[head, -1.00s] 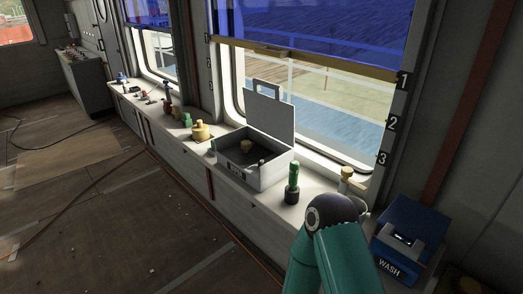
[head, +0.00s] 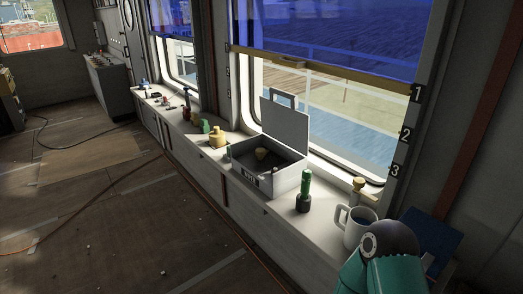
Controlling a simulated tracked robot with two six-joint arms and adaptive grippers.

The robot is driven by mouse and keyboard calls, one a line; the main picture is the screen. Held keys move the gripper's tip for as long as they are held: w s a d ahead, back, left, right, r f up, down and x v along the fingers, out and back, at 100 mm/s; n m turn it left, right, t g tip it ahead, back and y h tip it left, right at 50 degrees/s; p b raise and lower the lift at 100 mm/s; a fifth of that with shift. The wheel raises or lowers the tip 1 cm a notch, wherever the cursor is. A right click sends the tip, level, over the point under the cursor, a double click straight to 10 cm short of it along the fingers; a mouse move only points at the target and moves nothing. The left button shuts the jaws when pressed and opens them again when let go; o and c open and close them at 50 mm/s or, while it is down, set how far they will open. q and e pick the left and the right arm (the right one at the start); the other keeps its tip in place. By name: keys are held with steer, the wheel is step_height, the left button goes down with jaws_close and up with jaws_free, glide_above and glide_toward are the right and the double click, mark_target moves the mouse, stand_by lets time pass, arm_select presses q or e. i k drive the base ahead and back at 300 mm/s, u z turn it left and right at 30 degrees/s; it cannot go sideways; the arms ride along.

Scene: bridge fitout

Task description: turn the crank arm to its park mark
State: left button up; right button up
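I cannot make out a crank arm or a park mark for certain in the head view. Small red and dark fittings (head: 186,93) stand at the far end of the window ledge, too small to tell apart. A teal link of my own arm with a dark round joint comes in at the lower right, over the near end of the ledge. Neither of my grippers shows.
On the ledge (head: 268,213) stand an open grey case (head: 287,181), a green-handled tool (head: 306,188), a white mug (head: 357,229) and yellow (head: 217,138) and green pieces. A blue box (head: 432,236) is partly hidden behind my arm. Cables cross the open floor (head: 120,215).

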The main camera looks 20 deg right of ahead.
mark_target(260, 153)
steer(key=z, duration=0.05)
steer(key=i, duration=1)
steer(key=u, duration=0.05)
